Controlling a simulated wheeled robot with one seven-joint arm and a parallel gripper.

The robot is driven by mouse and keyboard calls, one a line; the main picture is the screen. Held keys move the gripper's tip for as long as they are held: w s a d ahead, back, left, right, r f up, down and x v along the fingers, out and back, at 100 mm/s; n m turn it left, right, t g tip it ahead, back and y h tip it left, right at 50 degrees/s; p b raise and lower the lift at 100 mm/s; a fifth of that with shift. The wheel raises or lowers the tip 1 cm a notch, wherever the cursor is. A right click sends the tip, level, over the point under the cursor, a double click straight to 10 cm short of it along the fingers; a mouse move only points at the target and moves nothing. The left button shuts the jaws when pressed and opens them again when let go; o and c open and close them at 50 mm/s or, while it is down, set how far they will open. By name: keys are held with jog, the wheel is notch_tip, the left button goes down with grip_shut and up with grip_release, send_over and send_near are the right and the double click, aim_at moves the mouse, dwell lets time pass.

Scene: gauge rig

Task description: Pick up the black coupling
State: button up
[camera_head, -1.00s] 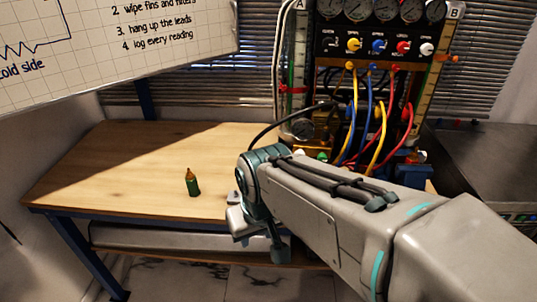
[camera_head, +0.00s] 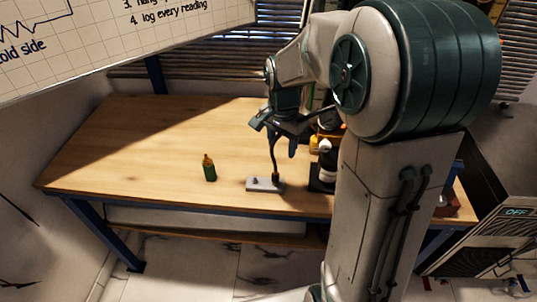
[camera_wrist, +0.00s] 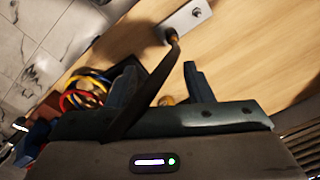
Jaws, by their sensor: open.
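A small grey block (camera_head: 262,185) lies near the front edge of the wooden bench. A dark hose (camera_head: 273,150) comes down to its right end, with a dark fitting (camera_head: 276,178) at its foot. In the wrist view the hose (camera_wrist: 150,90) crosses in front of the left finger and ends in a brownish fitting (camera_wrist: 172,36) at the block (camera_wrist: 184,20). A small dark round piece (camera_wrist: 196,12) sits on the block. I cannot tell which piece is the black coupling. My gripper (camera_wrist: 160,74) is open above the block, its fingers apart.
A green bottle with an orange top (camera_head: 209,170) stands left of the block. A white and black bottle (camera_head: 327,160) stands to the right, partly behind my arm. The left of the bench (camera_head: 130,150) is clear. Coloured hoses (camera_wrist: 85,90) show in the wrist view.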

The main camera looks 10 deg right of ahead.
aim_at(275, 170)
jog(key=w+f+m, duration=0.1)
jog(key=f, duration=0.2)
jog(key=w+f+p, duration=0.1)
jog(key=f, duration=0.3)
jog(key=w+f+m, duration=0.1)
jog(key=w+f, duration=0.1)
jog(key=f, duration=0.1)
jog(key=shift+f+m+g, duration=0.3)
jog(key=shift+f, duration=0.1)
jog(key=f, duration=0.1)
jog(key=f+p, duration=0.1)
jog(key=s+f, duration=0.1)
jog(key=f, duration=0.1)
jog(key=shift+a, duration=0.35)
jog(key=shift+f+p, duration=0.3)
jog(key=shift+f, duration=0.3)
grip_shut()
